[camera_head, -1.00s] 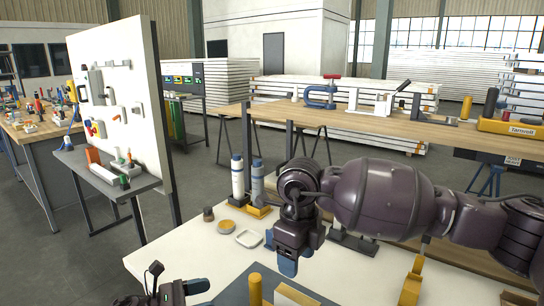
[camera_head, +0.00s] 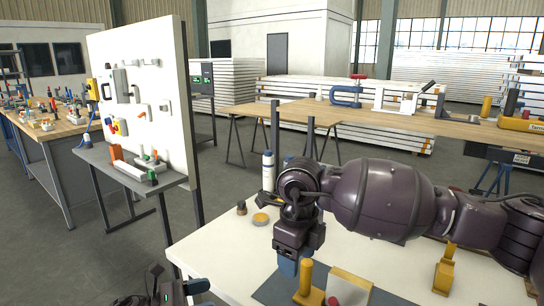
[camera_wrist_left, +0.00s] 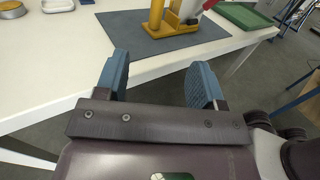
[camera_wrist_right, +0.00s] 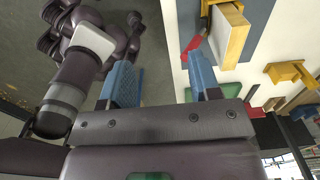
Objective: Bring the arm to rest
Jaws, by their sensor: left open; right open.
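My right arm crosses the head view from the right, and its gripper (camera_head: 290,264) points down over the white table (camera_head: 215,246). In the right wrist view its two blue fingers (camera_wrist_right: 160,82) are apart with nothing between them. My left gripper (camera_head: 186,291) shows only partly at the bottom edge of the head view. In the left wrist view its blue fingers (camera_wrist_left: 158,84) are spread and empty, at the table's front edge. Neither gripper holds anything.
On the table, a yellow fixture (camera_head: 307,282) stands on a grey mat (camera_head: 270,291) close to my right gripper. A yellow bracket (camera_head: 444,270) stands further right. A white bottle (camera_head: 268,170) stands behind. A pegboard (camera_head: 145,90) stands at left; floor between is open.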

